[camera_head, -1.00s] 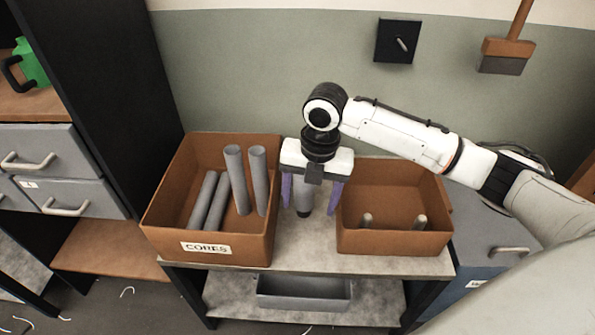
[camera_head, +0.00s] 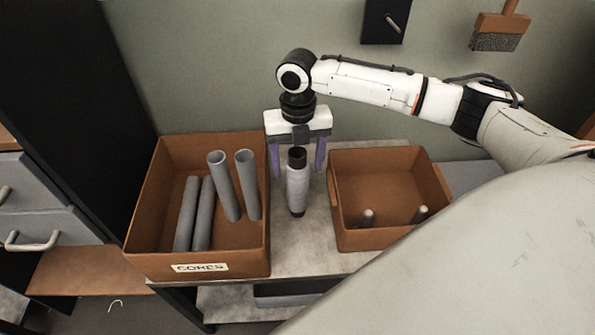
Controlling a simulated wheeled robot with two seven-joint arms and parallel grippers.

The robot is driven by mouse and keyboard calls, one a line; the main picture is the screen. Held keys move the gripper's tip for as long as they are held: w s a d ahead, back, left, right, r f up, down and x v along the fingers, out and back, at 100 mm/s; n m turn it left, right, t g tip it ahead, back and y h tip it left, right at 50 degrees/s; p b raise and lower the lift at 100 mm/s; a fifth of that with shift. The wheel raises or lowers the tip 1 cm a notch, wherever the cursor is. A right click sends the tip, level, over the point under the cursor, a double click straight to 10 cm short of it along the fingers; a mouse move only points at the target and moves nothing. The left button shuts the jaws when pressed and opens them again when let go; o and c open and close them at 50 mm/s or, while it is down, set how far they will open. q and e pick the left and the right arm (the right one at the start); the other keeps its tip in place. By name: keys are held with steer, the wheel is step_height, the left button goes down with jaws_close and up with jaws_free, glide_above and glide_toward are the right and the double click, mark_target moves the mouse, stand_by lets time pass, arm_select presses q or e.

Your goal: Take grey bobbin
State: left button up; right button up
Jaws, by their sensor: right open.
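A grey bobbin (camera_head: 297,188) with black ends stands upright on the bare strip of tabletop between two brown boxes. My right gripper (camera_head: 297,172) is open, with its purple fingers pointing down on either side of the bobbin's upper part in this view. The bobbin shows in front of the gripper's body, so I cannot tell whether it is between the fingers or nearer to me. The jaws hold nothing that I can see. My left gripper is not in view.
The left box (camera_head: 262,258), labelled CORES, holds several grey tubes. The right box (camera_head: 385,153) has two short pegs inside. The grey tabletop (camera_head: 309,255) is clear in front of the bobbin. A wall stands close behind.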

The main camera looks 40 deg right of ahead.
step_height(320, 180, down, 2)
steer(key=shift+f, duration=0.1)
steer(key=c, duration=1.6)
step_height(320, 180, up, 10)
steer(key=shift+r, duration=0.1)
steer(key=o, duration=0.9)
jaws_close()
